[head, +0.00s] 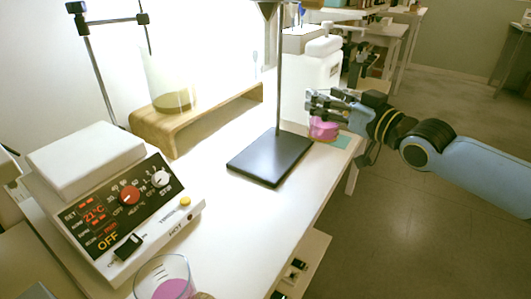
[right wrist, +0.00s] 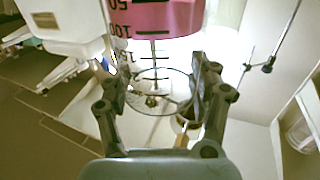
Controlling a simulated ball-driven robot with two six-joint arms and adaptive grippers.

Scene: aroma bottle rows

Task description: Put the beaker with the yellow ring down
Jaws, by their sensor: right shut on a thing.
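My right gripper (head: 332,104) is shut on a clear beaker with pink liquid (head: 322,129) at the table's far right edge. In the right wrist view the beaker's pink part (right wrist: 165,18) and dark scale marks show beyond the fingers (right wrist: 156,88). No yellow ring can be made out on it. The beaker is at a teal mat (head: 342,141); I cannot tell whether it touches it. A second beaker with pink liquid (head: 166,283) stands at the front of the table, partly cut off. My left gripper is out of view.
A retort stand with a black base (head: 270,157) stands left of the held beaker. A white jug (head: 318,75) is behind it. A hotplate (head: 115,200) and a wooden riser (head: 205,118) bearing a flask with yellowish liquid (head: 172,100) are further left.

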